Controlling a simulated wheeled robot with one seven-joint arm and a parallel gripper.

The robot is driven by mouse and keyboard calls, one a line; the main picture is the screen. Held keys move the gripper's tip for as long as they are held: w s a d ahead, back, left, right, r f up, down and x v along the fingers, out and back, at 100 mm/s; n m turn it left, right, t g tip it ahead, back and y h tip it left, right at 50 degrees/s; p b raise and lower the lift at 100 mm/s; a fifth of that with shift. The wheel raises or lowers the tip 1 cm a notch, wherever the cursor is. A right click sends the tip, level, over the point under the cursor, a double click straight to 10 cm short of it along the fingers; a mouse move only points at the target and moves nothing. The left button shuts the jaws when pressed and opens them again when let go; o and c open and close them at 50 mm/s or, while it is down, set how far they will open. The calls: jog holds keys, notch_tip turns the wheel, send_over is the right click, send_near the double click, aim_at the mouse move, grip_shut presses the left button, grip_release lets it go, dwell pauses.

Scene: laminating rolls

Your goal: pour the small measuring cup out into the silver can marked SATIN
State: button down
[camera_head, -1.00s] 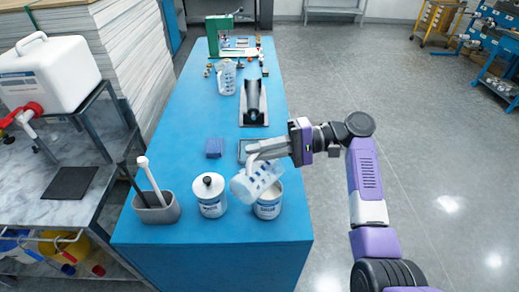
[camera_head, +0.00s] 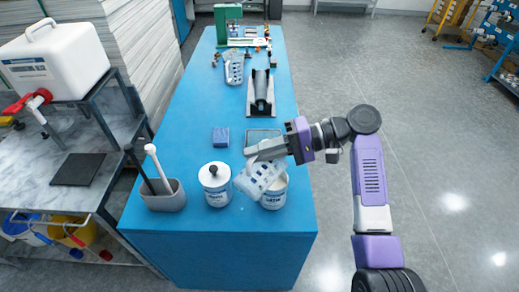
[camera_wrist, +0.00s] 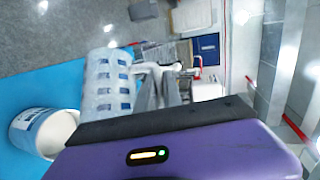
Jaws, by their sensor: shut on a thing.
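My gripper (camera_head: 254,156) is shut on the small measuring cup (camera_head: 257,180), a translucent cup with blue markings. The cup is steeply tilted over the silver can marked SATIN (camera_head: 274,199), which stands open near the table's front right corner. The cup hides part of the can's mouth; whether they touch, I cannot tell. In the wrist view the gripper (camera_wrist: 160,85) holds the cup (camera_wrist: 106,82), and the can (camera_wrist: 38,130) shows at the lower left with a pale interior. I cannot make out any liquid stream or what is left in the cup.
A lidded can (camera_head: 216,190) stands just left of the SATIN can. A grey holder (camera_head: 165,197) with two tools is further left. A blue block (camera_head: 220,137), a dark tray (camera_head: 263,137), a black roll stand (camera_head: 261,95) and a larger clear jug (camera_head: 233,70) stand farther back on the blue table (camera_head: 190,120).

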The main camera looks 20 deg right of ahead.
aim_at(244, 182)
dwell(0.5)
jog(key=shift+s+a+f+n+t+h, duration=0.2)
jog(key=shift+s+a+f+n+h, duration=0.2)
jog(key=shift+a+f+h, duration=0.15)
jog(key=shift+s+a+f+n+t+h, duration=0.2)
jog(key=shift+s+a+f+n+h, duration=0.2)
jog(key=shift+a+f, duration=0.25)
dwell(0.5)
jog(key=shift+s+a+f+n+t+h, duration=0.15)
jog(key=shift+s+a+f+n+h, duration=0.1)
jog(key=shift+s+a+n+h, duration=0.25)
jog(key=shift+s+a+f+n+t+h, duration=0.15)
jog(key=shift+a+f+n+h, duration=0.15)
jog(key=shift+h, duration=0.35)
jog(key=shift+a, duration=0.15)
jog(key=shift+s+a+r+n+t+h, duration=0.1)
jog(key=shift+s+a+n+t+h, duration=0.15)
jog(key=shift+h, duration=0.3)
jog(key=shift+s+a+r+n+t+h, duration=0.15)
jog(key=shift+n+t+h, duration=0.15)
jog(key=shift+h, duration=0.25)
jog(key=shift+w, duration=0.1)
